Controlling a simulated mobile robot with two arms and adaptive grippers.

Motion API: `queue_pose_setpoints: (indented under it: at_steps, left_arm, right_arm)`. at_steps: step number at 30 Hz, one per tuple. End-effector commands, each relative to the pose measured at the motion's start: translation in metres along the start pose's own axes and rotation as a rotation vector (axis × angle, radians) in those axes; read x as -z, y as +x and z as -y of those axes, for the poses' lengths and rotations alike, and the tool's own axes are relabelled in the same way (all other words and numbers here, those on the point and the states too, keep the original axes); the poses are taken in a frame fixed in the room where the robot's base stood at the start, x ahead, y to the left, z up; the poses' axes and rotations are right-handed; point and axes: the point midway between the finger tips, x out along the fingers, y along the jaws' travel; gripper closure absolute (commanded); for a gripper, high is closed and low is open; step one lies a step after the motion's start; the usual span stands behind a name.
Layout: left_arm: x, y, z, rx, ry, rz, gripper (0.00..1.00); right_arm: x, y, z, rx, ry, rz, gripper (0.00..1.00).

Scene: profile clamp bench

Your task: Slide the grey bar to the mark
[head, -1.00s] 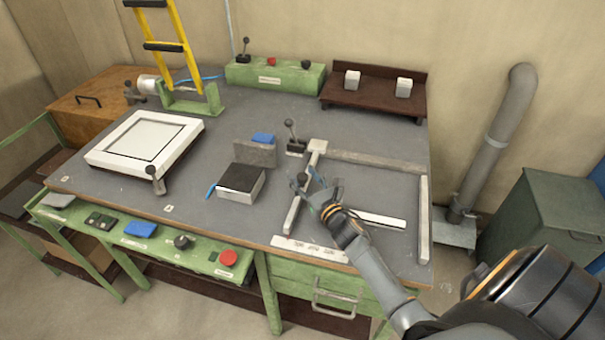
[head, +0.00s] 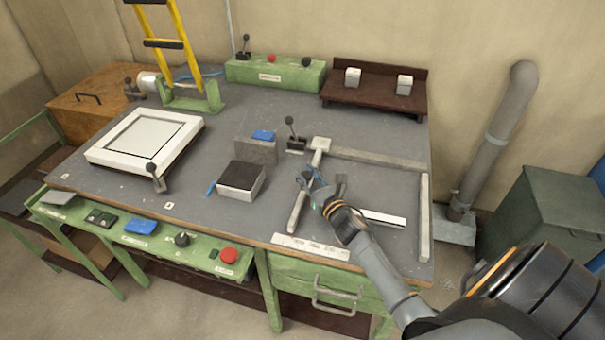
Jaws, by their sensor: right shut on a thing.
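The grey bar (head: 298,212) is the left, movable-looking piece of a bar frame on the right half of the bench. It runs from a wider head at the far rail down to the front edge. My right gripper (head: 309,181) is over its middle and shut on it; the fingers hide part of the bar. A pale scale strip (head: 311,247) with small dark marks lies at the bar's front end. A white strip with a dark edge (head: 385,219) lies inside the frame, partly behind my arm. I cannot tell which marking is the mark. My left gripper is not in view.
A far rail (head: 378,160) and a right rail (head: 424,215) bound the frame. A black lever (head: 293,138) stands by the bar's far end. A dark-topped block (head: 240,178) sits to the left. The grey surface between bar and right rail is mostly clear.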

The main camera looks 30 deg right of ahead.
Motion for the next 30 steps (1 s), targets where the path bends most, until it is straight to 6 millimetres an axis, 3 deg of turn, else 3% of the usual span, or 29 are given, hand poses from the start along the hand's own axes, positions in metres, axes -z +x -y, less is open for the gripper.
queue_pose_setpoints:
  at_steps: [6, 10, 23, 24, 27, 30]
  left_arm:
    - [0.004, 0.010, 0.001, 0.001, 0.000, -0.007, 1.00]
    - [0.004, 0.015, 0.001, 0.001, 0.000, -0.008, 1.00]
    - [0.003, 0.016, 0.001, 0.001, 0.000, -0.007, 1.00]
    - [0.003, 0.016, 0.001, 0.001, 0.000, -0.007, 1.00]
    - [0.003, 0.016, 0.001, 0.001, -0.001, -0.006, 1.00]
    - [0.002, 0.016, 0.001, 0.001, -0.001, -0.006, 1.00]
  right_arm:
    - [0.005, -0.043, 0.043, 0.004, -0.007, -0.007, 1.00]
    - [0.004, -0.061, 0.061, 0.004, -0.004, -0.006, 1.00]
    - [0.001, -0.070, 0.070, 0.002, -0.001, -0.005, 1.00]
    - [0.001, -0.070, 0.070, 0.003, -0.001, -0.005, 0.65]
    - [0.001, -0.070, 0.070, 0.002, -0.001, -0.004, 0.47]
    - [0.001, -0.070, 0.070, 0.002, -0.001, -0.004, 0.47]
